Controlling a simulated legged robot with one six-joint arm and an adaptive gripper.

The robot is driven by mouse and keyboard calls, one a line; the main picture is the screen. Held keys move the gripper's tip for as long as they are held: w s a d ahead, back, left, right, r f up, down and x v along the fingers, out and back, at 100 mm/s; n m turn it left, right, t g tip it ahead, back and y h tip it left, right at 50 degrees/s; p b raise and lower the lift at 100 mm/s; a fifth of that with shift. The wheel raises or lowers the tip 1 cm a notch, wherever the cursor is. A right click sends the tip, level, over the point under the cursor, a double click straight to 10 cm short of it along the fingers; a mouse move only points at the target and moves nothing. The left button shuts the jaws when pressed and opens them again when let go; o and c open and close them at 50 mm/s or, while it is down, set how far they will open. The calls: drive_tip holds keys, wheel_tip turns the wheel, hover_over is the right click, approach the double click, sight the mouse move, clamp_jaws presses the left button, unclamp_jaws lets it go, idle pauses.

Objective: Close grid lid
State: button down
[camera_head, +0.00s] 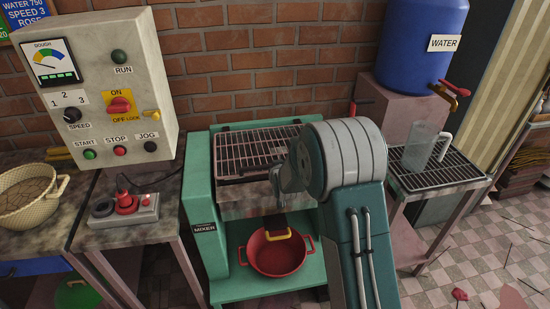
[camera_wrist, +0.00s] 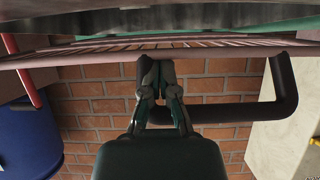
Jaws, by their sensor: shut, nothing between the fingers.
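The grid lid (camera_head: 240,155) is a barred metal rack lying over the top of the green mixer (camera_head: 195,180) in the head view. My arm hides its right part, and I cannot tell whether it is fully down. In the wrist view the grid lid (camera_wrist: 90,52) shows nearly edge-on across the top, with a black bar handle (camera_wrist: 285,90) on it. My gripper (camera_wrist: 160,68) is shut and empty, with its fingertips close to the grid's edge and in front of the handle's left part. I cannot tell whether they touch. The head view hides the fingertips.
A red bowl (camera_head: 275,258) stands in the mixer's lower opening. A control panel (camera_head: 95,85) and a switch box (camera_head: 125,208) are at the left. A blue water barrel (camera_head: 420,45) and a clear jug (camera_head: 422,148) on a rack are at the right. A brick wall stands behind.

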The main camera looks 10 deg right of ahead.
drive_tip(key=shift+a+f, duration=0.15)
drive_tip(key=shift+f, duration=0.1)
drive_tip(key=shift+s+f, duration=0.1)
drive_tip(key=shift+f, duration=0.05)
drive_tip(key=shift+d+f, duration=0.1)
drive_tip(key=shift+d, duration=0.1)
drive_tip(key=shift+s, duration=0.1)
drive_tip(key=shift+s, duration=0.1)
drive_tip(key=s+r+g, duration=0.2)
drive_tip(key=s+r, duration=0.7)
drive_tip(key=s, duration=0.3)
drive_tip(key=s+r+g, duration=0.1)
drive_tip(key=s+r, duration=0.7)
drive_tip(key=s, duration=0.3)
drive_tip(key=s+r+g, duration=0.1)
drive_tip(key=s+g, duration=0.1)
drive_tip(key=s, duration=0.7)
drive_tip(key=s+d+r+g, duration=0.1)
drive_tip(key=s+r, duration=0.1)
drive_tip(key=s, duration=0.7)
drive_tip(key=shift+s+r+g, duration=0.15)
drive_tip(key=shift+r+g, duration=0.1)
drive_tip(key=shift+g, duration=0.15)
